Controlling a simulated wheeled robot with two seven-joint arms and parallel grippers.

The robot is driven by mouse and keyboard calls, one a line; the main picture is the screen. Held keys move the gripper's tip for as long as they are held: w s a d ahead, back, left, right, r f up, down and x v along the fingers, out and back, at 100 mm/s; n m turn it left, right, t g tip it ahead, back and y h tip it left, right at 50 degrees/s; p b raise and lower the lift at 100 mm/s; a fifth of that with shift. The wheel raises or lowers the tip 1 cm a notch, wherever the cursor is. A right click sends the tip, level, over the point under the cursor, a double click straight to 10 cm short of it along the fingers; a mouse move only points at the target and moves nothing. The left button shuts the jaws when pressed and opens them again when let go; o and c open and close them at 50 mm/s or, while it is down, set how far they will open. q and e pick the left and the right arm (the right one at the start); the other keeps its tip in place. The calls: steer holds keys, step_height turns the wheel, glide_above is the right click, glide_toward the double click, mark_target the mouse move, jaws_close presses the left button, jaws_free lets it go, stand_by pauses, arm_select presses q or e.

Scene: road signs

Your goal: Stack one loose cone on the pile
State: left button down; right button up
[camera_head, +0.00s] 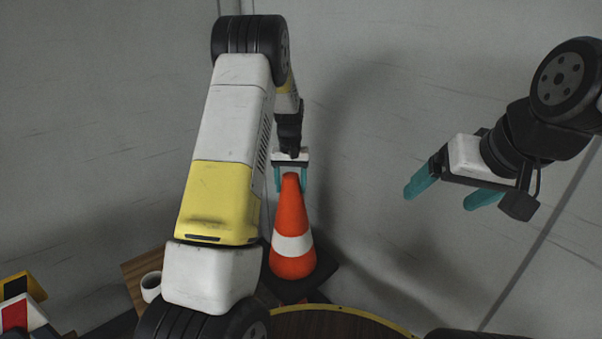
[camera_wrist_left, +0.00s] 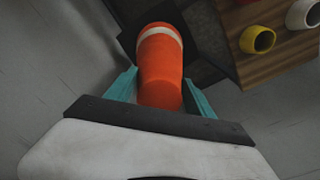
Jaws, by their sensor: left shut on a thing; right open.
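An orange cone (camera_head: 292,218) with a white band and a black square base stands upright in the middle of the head view. My left gripper (camera_head: 291,180) is shut on the cone's tip. In the left wrist view the cone (camera_wrist_left: 160,68) lies between the teal fingers of that gripper (camera_wrist_left: 159,88). A bit of orange shows just below the base in the head view; I cannot tell whether it is another cone. No pile is clearly visible. My right gripper (camera_head: 440,196) is open and empty, off to the right and apart from the cone.
A dark round surface with a yellow rim (camera_head: 345,309) is at the bottom. A wooden top (camera_head: 139,268) with a white mug (camera_head: 151,286) is left; the left wrist view also shows a yellow cup (camera_wrist_left: 257,40). Red, white and yellow signs (camera_head: 22,303) stand bottom left.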

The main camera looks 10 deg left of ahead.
arm_select(q)
steer(key=shift+f, duration=21.2)
steer(key=shift+s+f, duration=0.1)
steer(key=shift+f, duration=0.05)
steer(key=shift+c, duration=1.4)
jaws_free()
steer(key=shift+s+f, duration=0.1)
steer(key=shift+s, duration=0.05)
steer(key=shift+r, duration=4)
